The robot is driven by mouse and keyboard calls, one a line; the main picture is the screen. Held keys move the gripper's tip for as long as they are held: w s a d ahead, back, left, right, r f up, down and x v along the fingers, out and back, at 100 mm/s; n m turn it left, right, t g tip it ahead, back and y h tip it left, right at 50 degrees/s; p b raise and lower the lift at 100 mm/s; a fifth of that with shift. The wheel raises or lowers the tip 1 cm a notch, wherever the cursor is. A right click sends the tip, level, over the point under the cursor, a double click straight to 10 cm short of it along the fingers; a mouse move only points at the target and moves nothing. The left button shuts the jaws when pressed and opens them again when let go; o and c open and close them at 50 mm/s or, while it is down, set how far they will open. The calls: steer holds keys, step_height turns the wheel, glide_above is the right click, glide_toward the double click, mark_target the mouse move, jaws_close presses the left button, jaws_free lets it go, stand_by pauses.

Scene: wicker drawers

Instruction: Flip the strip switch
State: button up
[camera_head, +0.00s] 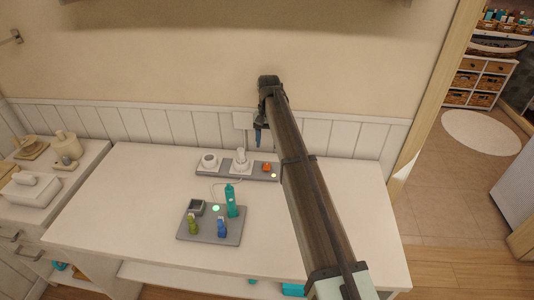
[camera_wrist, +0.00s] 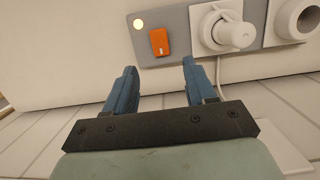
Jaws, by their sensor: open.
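The power strip (camera_head: 210,174) is a grey bar lying along the back of the white table. It carries two round white sockets and an orange switch (camera_head: 266,167) near its right end, beside a small glowing light (camera_head: 274,175). A white plug (camera_head: 241,158) sits in the socket nearer the switch. In the wrist view the orange switch (camera_wrist: 159,41) shows ahead of the fingers, with the plug (camera_wrist: 236,34) to its right. My gripper (camera_wrist: 160,72) is open and empty, its blue fingers apart and pointing toward the strip. In the head view my gripper (camera_head: 258,136) hangs above the strip near the switch.
A grey tray (camera_head: 187,232) in front of the strip holds a teal bottle (camera_head: 232,202), small green and blue bottles, and a dark box. A thin cable runs from the plug toward the tray. The wall stands close behind the strip. The table's left part is clear.

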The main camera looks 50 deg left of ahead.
steer(key=shift+w+a+r, duration=0.1)
steer(key=shift+r, duration=0.75)
steer(key=shift+w+a+r, duration=0.15)
steer(key=shift+r, duration=0.75)
steer(key=shift+w+a+r, duration=0.1)
steer(key=shift+r, duration=0.75)
